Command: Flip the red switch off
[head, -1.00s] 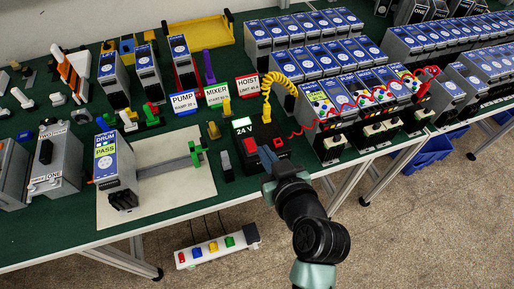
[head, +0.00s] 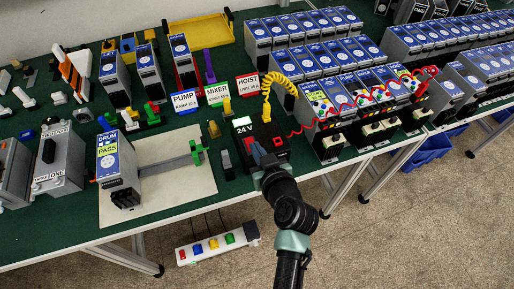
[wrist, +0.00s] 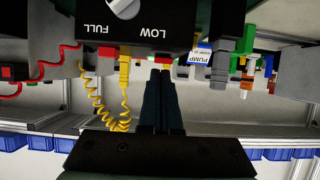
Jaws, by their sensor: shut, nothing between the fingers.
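A black box marked 24 V (head: 262,140) stands near the table's front edge, with a red block (head: 249,143) on its top left. A white power strip (head: 218,246) hangs low in front of the table and carries a red switch (head: 182,254) at its left end, beside blue, yellow and green ones. My gripper (head: 259,150) is shut and empty, over the front of the 24 V box and away from the strip. In the wrist view its closed fingers (wrist: 161,74) point at a small red part (wrist: 165,60); whether they touch it cannot be told.
A coiled yellow cable (head: 268,92) rises from the 24 V box. Blue-topped modules (head: 322,105) with red wires stand close on the right. A grey DRUM unit (head: 118,170) stands on a pale plate (head: 205,180) to the left. Open floor lies in front of the table.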

